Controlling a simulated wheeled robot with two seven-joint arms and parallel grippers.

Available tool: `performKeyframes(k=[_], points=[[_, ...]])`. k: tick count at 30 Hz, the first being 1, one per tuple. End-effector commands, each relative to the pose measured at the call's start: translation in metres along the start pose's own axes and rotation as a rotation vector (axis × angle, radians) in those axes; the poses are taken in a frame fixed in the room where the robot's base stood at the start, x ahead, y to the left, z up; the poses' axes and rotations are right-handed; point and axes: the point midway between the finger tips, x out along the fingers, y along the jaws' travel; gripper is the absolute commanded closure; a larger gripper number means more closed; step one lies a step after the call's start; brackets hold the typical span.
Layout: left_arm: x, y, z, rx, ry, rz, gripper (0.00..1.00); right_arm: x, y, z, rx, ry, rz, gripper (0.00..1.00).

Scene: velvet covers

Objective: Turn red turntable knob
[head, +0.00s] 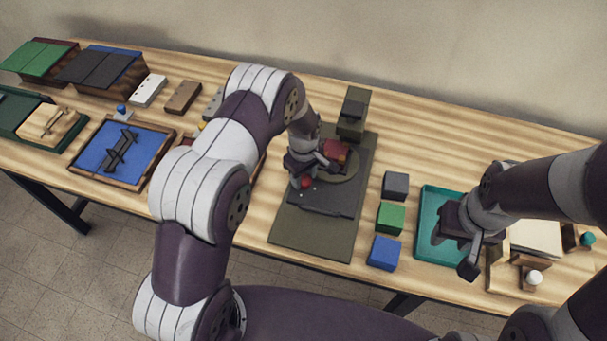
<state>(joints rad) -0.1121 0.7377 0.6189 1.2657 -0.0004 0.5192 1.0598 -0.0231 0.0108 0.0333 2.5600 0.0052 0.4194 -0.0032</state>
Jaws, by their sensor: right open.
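The turntable device has a dark olive base (290,232) in the middle of the table, with a round disc (350,172) on it. A small red knob (307,183) shows right at the fingertips of my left gripper (304,180). The gripper partly covers the knob, and I cannot tell whether its jaws are closed on it. A dark red block (336,151) sits on the disc, just right of my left gripper. My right gripper (455,252) is open above the teal tray, away from the turntable.
Grey (395,185), green (390,217) and blue (384,252) cubes stand between the turntable and the teal tray (428,200). A dark upright box (353,112) stands at the back of the base. A blue-bottomed tray (95,160) lies left. Bare wood lies behind the cubes.

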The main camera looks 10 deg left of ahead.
Motion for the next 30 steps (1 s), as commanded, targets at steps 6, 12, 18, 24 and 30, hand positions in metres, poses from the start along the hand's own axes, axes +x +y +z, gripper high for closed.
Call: performKeyframes(k=[6, 12, 18, 24, 30], points=[[0.0, 0.0, 0.0, 0.025, 0.0, 0.0, 0.87, 0.001, 0.0, 0.0, 0.0, 0.0, 0.0, 0.57], [0.001, 0.001, 0.0, 0.122, 0.0, 0.0, 0.87, 0.005, 0.0, 0.001, 0.0, 0.0, 0.0, 0.57], [0.001, 0.001, 0.0, 0.289, 0.0, 0.001, 0.87, 0.011, 0.0, 0.001, 0.0, 0.0, 0.0, 0.57], [0.001, 0.002, 0.0, 0.481, 0.0, 0.001, 0.87, 0.016, 0.0, 0.002, 0.0, 0.0, 0.0, 0.57], [0.0, 0.002, 0.001, 0.671, 0.0, 0.0, 0.87, 0.02, 0.0, 0.002, 0.0, 0.0, 0.0, 0.57]])
